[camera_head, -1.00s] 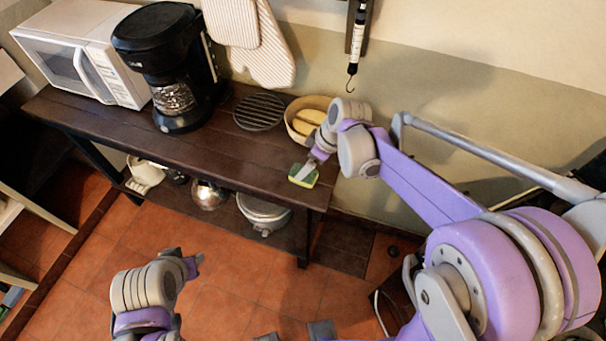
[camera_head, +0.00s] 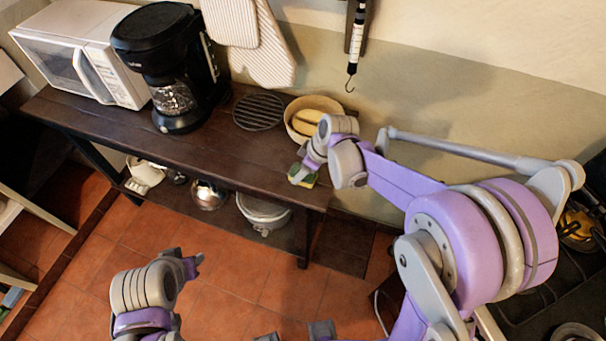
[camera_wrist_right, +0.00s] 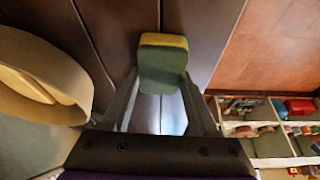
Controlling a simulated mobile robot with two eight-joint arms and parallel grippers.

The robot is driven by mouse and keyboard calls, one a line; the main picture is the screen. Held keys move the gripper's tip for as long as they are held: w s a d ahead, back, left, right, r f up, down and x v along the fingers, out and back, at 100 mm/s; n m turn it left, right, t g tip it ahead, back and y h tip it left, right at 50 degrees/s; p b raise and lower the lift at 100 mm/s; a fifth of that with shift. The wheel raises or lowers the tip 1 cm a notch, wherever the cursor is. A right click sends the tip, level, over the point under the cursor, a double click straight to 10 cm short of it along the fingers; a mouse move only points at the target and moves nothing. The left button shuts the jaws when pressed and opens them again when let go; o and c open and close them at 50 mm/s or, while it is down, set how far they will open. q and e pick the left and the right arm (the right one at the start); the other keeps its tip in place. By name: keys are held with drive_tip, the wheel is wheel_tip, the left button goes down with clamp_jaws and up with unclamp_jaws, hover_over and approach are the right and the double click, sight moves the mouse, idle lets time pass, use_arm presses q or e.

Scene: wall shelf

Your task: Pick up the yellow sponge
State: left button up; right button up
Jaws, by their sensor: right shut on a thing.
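The sponge (camera_head: 310,183), yellow with a green layer, is near the front right end of the dark wooden shelf top (camera_head: 235,166). My right gripper (camera_head: 302,173) is over it and hides part of it. In the right wrist view the sponge (camera_wrist_right: 163,60) sits between the fingertips, and the gripper (camera_wrist_right: 162,82) is shut on it. I cannot tell whether the sponge touches the wood. My left gripper (camera_head: 194,264) is low at the lower left over the tiled floor, away from the shelf; its opening is too small to judge.
A tan bowl (camera_head: 291,122) with yellowish items stands just behind my right gripper. A round black grate (camera_head: 258,111), a coffee maker (camera_head: 170,65) and a white microwave (camera_head: 80,52) stand farther left. A hanging scale (camera_head: 356,40) is on the wall. The shelf's front middle is clear.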

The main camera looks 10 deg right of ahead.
drive_tip(key=c, duration=0.3)
drive_tip(key=shift+r, duration=0.1)
wheel_tip(320, 180, up, 10)
drive_tip(key=shift+p, duration=0.4)
drive_tip(key=o, duration=0.6)
drive_tip(key=c, duration=0.5)
